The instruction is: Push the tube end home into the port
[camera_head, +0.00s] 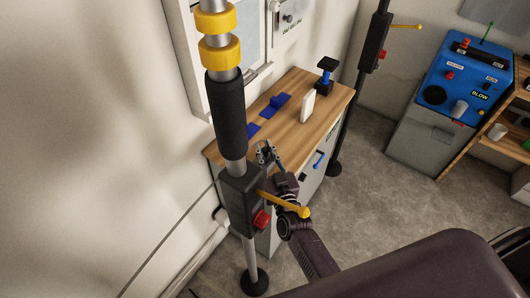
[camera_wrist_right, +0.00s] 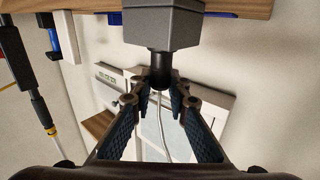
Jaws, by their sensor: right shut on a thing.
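My right gripper (camera_head: 266,150) is at the near left end of the wooden bench, beside a dark upright pole. In the right wrist view, the right gripper's fingertips (camera_wrist_right: 160,90) close around the lower part of a black cylindrical piece (camera_wrist_right: 160,73). A thin pale tube (camera_wrist_right: 164,135) runs down from between the fingers. The black piece meets the underside of a grey box (camera_wrist_right: 162,28); I cannot tell where the tube end stops and the port begins. In the head view, neither tube nor port can be made out. My left gripper is out of view.
The bench top (camera_head: 285,138) holds blue pieces (camera_head: 280,100), a white block (camera_head: 307,107) and a black stand (camera_head: 325,78). The pole (camera_head: 226,120) with yellow rings blocks part of the head view. A blue machine (camera_head: 462,78) stands at the right, beyond open floor.

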